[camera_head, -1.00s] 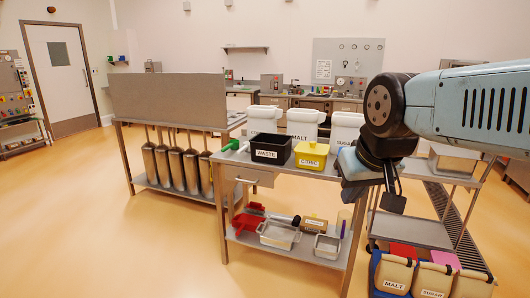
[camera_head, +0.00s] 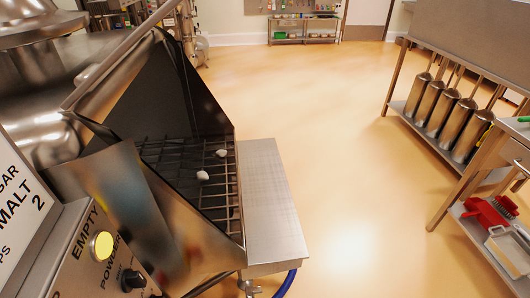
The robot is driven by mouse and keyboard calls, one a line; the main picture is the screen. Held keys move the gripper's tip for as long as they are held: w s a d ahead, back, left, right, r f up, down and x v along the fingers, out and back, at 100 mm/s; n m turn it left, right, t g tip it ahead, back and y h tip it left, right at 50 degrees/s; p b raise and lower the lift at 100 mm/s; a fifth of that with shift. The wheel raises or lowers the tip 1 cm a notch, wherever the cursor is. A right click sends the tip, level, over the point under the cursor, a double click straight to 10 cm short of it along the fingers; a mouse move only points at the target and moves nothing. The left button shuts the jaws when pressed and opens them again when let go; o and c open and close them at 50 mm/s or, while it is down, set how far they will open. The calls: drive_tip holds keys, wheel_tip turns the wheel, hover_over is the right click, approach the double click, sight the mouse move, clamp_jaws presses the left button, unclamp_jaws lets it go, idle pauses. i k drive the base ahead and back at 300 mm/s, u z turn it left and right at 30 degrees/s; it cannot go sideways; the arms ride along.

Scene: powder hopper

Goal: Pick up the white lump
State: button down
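Two small white lumps lie on the dark bar grid inside the metal hopper at the left. One white lump (camera_head: 202,175) is nearer the middle of the grid. The other white lump (camera_head: 221,153) is farther back, close to the grid's right edge. The hopper (camera_head: 190,245) has a dark inner wall and an open right side. My gripper is not in this view, so I cannot see its state.
A bare metal shelf (camera_head: 268,195) adjoins the hopper's right side. A control panel (camera_head: 110,262) with a lit yellow button stands at the front left. The floor between is clear.

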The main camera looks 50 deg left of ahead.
sight(202, 177)
drive_tip(key=u, duration=0.95)
drive_tip(key=i, duration=0.15)
drive_tip(key=u, duration=2.95)
drive_tip(key=k, duration=1)
drive_tip(key=z, duration=0.95)
drive_tip(key=i, duration=0.55)
drive_tip(key=z, duration=0.05)
